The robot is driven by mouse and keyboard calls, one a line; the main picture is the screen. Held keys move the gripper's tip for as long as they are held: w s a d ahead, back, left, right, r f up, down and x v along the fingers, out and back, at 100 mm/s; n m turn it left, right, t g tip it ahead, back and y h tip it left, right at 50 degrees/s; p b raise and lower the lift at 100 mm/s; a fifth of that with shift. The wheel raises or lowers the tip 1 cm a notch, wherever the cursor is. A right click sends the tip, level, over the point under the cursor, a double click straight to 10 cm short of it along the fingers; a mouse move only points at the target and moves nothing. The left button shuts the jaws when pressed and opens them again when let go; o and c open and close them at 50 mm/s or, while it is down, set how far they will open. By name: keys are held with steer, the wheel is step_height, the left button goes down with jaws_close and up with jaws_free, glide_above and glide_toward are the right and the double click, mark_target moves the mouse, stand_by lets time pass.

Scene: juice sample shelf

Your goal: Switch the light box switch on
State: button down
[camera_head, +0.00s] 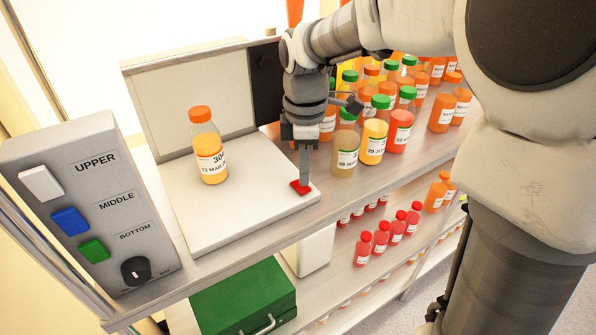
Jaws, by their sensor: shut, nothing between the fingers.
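The light box has a white base (235,218) and an upright pale back panel (190,105). Its panel looks dull white; I cannot tell whether it is lit. A small red switch (295,189) sits at the right front corner of the base. My gripper (304,182) is shut and empty, pointing down with its tips right at the red switch. They cover part of it, and I cannot tell whether they press it or which way it is set. A bottle of orange juice (209,155) with an orange cap stands on the base, left of my gripper.
Several juice bottles (345,152) crowd the shelf just right of my gripper. A grey control box (90,205) with white, blue and green buttons and a black knob stands at left. A green case (245,300) and red bottles (381,236) are on the lower shelf.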

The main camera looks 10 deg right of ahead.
mark_target(304, 189)
steer(key=shift+f+b, duration=0.65)
steer(key=shift+f, duration=0.35)
stand_by(0.8)
step_height(304, 189, up, 7)
steer(key=p, duration=0.6)
stand_by(0.5)
steer(key=s+d+m+t+b, duration=0.2)
steer(key=s+d+m+b, duration=0.1)
steer(key=s+m, duration=0.5)
steer(key=s+d+m+t+b, duration=0.3)
steer(key=s+d+m, duration=0.1)
steer(key=s+m, duration=0.4)
steer(key=shift+s+d+f+m+t, duration=0.25)
steer(key=shift+s+m+t, duration=0.1)
steer(key=shift+m, duration=0.25)
